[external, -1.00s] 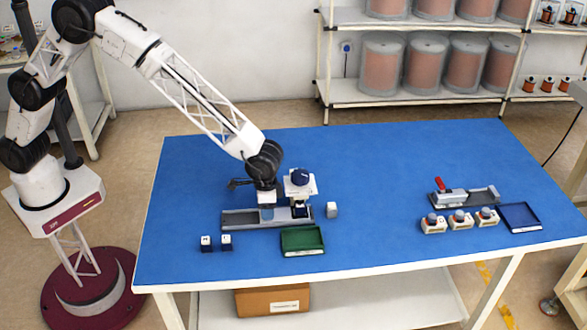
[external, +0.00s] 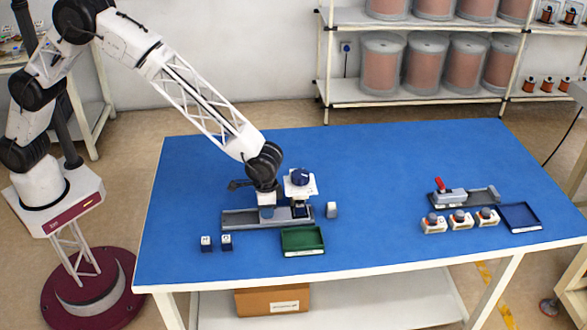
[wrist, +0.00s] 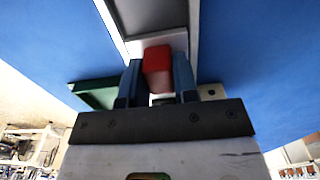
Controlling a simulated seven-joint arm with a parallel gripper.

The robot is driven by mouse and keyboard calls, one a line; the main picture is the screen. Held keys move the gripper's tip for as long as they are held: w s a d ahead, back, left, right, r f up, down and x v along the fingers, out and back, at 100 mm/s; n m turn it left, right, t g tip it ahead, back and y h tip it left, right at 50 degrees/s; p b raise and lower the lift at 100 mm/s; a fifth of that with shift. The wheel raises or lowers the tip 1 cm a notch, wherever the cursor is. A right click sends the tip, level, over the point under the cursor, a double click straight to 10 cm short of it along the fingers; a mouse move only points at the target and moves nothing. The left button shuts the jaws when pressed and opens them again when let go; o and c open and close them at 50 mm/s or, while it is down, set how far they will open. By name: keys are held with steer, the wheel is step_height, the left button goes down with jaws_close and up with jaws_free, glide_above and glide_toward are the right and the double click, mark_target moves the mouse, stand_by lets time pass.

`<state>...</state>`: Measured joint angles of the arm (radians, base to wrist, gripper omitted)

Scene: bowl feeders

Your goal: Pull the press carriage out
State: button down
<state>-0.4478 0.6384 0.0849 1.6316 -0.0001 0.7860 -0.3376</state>
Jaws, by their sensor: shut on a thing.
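The press stands on a long grey rail (external: 240,221) on the blue table, with a dark blue knob (external: 300,177) above a white plate. My gripper (external: 267,206) is over the rail, just left of the press. In the wrist view, my gripper (wrist: 158,82) is shut on a red handle (wrist: 157,66), with one finger on each side. A pale part, seemingly the press carriage (wrist: 165,40), shows beyond the handle in the rail's channel. In the external view, my gripper hides the handle and most of the carriage.
A green tray (external: 302,251) lies in front of the rail. A grey block (external: 331,210) stands right of the press. A red-handled fixture (external: 452,195), several small units and a blue tray (external: 521,228) are far right. The table's middle is clear.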

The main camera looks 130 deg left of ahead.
steer(key=shift+s+d, duration=3.7)
steer(key=c, duration=0.9)
jaws_free()
steer(key=shift+r, duration=3.9)
